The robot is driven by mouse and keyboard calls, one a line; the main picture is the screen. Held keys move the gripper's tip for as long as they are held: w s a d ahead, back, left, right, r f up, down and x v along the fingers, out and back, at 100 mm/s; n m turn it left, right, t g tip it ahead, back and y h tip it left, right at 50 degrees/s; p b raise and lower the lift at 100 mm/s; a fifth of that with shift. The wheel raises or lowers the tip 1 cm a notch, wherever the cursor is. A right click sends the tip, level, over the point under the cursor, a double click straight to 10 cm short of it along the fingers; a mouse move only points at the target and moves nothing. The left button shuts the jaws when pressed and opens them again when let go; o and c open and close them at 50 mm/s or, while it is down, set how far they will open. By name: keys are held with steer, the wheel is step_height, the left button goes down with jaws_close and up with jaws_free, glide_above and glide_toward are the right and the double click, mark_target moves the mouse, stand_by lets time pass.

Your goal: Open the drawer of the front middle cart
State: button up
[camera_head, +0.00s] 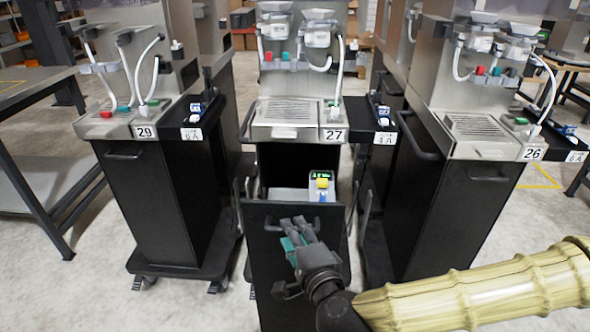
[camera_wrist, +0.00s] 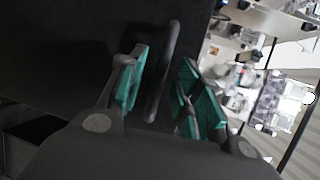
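The front middle cart, marked 27 (camera_head: 290,132), has a steel top and a black body. Its black drawer (camera_head: 262,275) stands pulled out toward me, with open space behind its front panel. A device with a green display and a yellow part (camera_head: 321,183) shows inside at the right. My gripper (camera_head: 297,236) is at the upper part of the drawer front, by the handle, which it partly covers in the head view. In the wrist view the dark bar handle (camera_wrist: 168,70) lies between the teal finger pads of my gripper (camera_wrist: 160,98). The fingers are apart, with gaps beside the bar.
Cart 29 (camera_head: 130,190) stands to the left and cart 26 (camera_head: 455,195) to the right, both with closed black fronts. A grey table (camera_head: 38,85) is at the far left. Pale floor (camera_head: 90,270) is clear at the front left.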

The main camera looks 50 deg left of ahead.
steer(key=v, duration=0.7)
steer(key=shift+d, duration=0.3)
stand_by(0.4)
steer(key=d+f+n+g+h, duration=0.1)
steer(key=d+f+h, duration=0.1)
steer(key=d+f, duration=0.65)
steer(key=s+d+f+n+g+h, duration=0.1)
steer(key=d+f+h, duration=0.3)
steer(key=f, duration=0.8)
steer(key=d+f+n+g+h, duration=0.1)
steer(key=d+f+n+g, duration=0.1)
steer(key=d+f, duration=0.7)
steer(key=s+d+f+g+h, duration=0.1)
steer(key=d+f+h, duration=0.1)
steer(key=d+f, duration=0.45)
steer(key=s+d+f+h, duration=0.1)
steer(key=d+f+h, duration=0.15)
steer(key=d, duration=0.65)
steer(key=s+d+f+n+g+h+p, duration=0.1)
steer(key=s+d+f+g+h, duration=0.15)
steer(key=d, duration=1.35)
step_height(320, 180, up, 15)
steer(key=p, duration=1.4)
steer(key=shift+s+a+f+t+h, duration=0.25)
steer(key=shift+s+t+h, duration=0.1)
steer(key=shift+t, duration=0.1)
